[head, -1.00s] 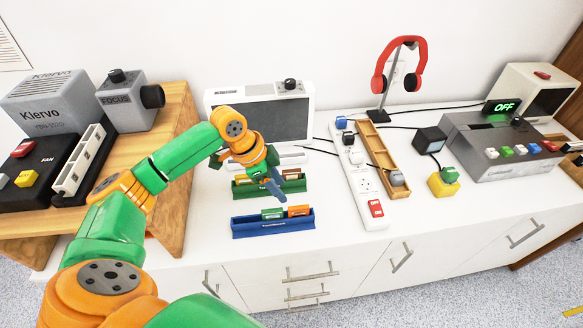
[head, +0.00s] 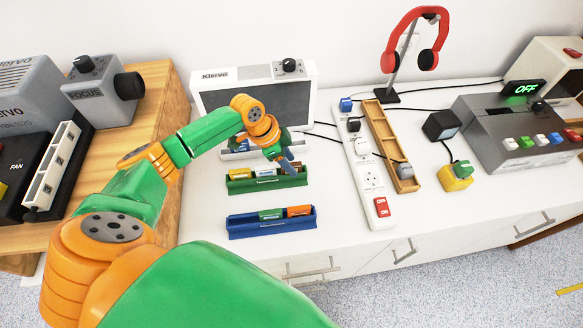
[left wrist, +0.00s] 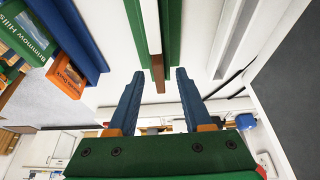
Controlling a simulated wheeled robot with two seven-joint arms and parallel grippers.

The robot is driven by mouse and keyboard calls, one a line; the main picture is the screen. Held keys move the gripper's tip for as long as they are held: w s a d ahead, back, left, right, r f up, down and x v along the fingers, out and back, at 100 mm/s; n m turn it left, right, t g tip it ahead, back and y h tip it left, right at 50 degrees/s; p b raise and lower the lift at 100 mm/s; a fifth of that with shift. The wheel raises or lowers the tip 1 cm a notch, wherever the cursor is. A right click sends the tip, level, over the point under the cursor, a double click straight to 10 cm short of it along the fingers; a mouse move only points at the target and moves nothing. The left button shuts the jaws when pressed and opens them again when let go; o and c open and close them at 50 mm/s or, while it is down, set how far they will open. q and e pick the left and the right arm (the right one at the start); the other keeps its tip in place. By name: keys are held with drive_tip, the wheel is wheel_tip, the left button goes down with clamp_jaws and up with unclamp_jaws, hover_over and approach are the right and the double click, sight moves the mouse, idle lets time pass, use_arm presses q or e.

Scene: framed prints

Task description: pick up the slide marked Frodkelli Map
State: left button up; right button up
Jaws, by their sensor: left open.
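No label reading Frodkelli Map is legible in either view. A green rack (head: 266,184) on the white counter holds a few slides, including a brown-orange one (head: 289,170) near its right end. In the left wrist view a slide with a brown end (left wrist: 157,74) stands in the green rack (left wrist: 136,22), ahead of the gap between my fingers. My left gripper (head: 288,163) is open and empty at the rack's right end; its blue fingers also show in the left wrist view (left wrist: 157,90). My right gripper is out of view.
A white rack (head: 233,154) stands behind, below a screen (head: 250,105). A power strip (head: 371,180) lies right.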

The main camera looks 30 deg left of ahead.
use_arm(q)
drive_tip(key=shift+s+r, duration=0.1)
clamp_jaws()
